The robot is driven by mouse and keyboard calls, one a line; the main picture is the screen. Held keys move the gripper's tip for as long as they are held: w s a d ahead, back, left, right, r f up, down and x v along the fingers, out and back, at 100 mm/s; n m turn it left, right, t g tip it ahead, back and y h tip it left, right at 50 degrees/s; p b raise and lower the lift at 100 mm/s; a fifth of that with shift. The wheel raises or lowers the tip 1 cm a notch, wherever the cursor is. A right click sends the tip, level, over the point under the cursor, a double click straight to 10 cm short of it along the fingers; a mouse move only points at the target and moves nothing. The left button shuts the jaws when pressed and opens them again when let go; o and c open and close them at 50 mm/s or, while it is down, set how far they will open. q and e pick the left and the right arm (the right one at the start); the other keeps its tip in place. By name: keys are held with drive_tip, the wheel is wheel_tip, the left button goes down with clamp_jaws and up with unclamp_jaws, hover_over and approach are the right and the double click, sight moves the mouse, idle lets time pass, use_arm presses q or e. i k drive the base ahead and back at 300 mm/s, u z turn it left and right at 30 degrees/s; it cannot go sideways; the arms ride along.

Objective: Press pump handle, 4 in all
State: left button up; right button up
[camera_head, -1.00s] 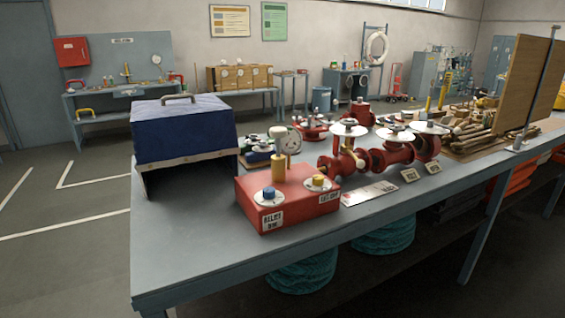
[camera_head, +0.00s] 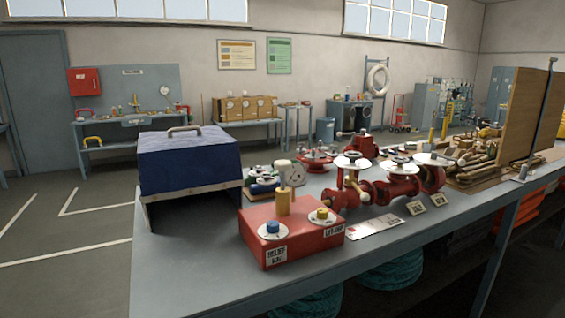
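A red box (camera_head: 291,240) sits near the front edge of the grey table. I cannot tell for certain which part is the pump handle. Neither of my grippers is in view.
A blue-covered case (camera_head: 189,162) with a handle stands left of the red box. Red valves with white discs (camera_head: 397,187) stand to its right, with a white card (camera_head: 376,229) in front. The table (camera_head: 185,265) is bare at front left.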

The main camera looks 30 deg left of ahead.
sight(282, 165)
drive_tip(key=z, duration=0.05)
drive_tip(key=k, duration=0.5)
drive_tip(key=z, duration=0.55)
drive_tip(key=i, duration=0.95)
drive_tip(key=u, duration=0.65)
drive_tip(key=i, duration=0.6)
drive_tip(key=u, duration=0.55)
